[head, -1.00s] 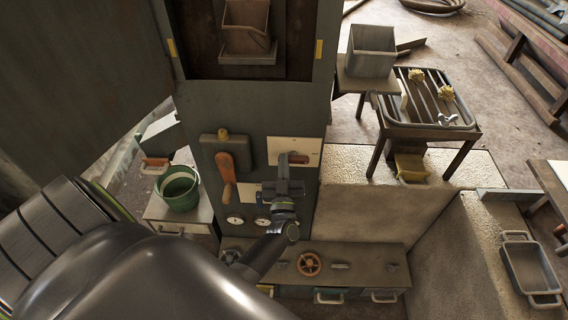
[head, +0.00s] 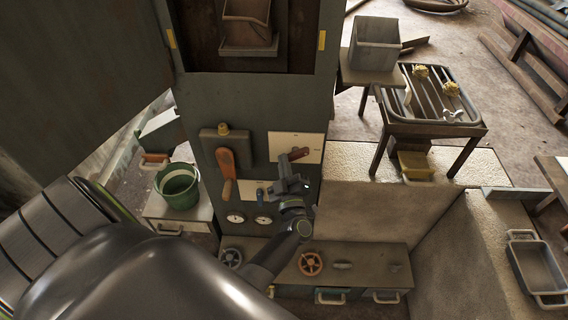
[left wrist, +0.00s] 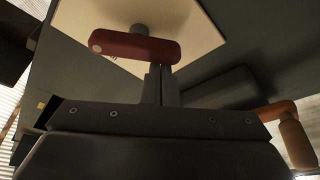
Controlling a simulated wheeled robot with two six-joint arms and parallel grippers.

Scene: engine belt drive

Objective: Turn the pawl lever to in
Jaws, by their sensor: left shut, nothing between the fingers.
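A red lever (head: 299,154) sits on a cream plate (head: 283,143) on the dark upright panel. I take it as the pawl lever; no label is readable. In the head view its right end points slightly up. My left gripper (head: 286,163) is shut and empty, just below the lever's left part. In the left wrist view the red lever (left wrist: 135,46) lies across the picture, on a round pivot, and the closed fingertips (left wrist: 160,72) are right under its right half. They look touching or nearly so; I cannot tell which. My right gripper is not in view.
An orange-handled crank (head: 227,170) and a blue lever (head: 260,195) are left of my gripper on the same panel. Two gauges (head: 249,219) and a bench with a handwheel (head: 311,263) are below. A slatted table (head: 430,128) stands at the right.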

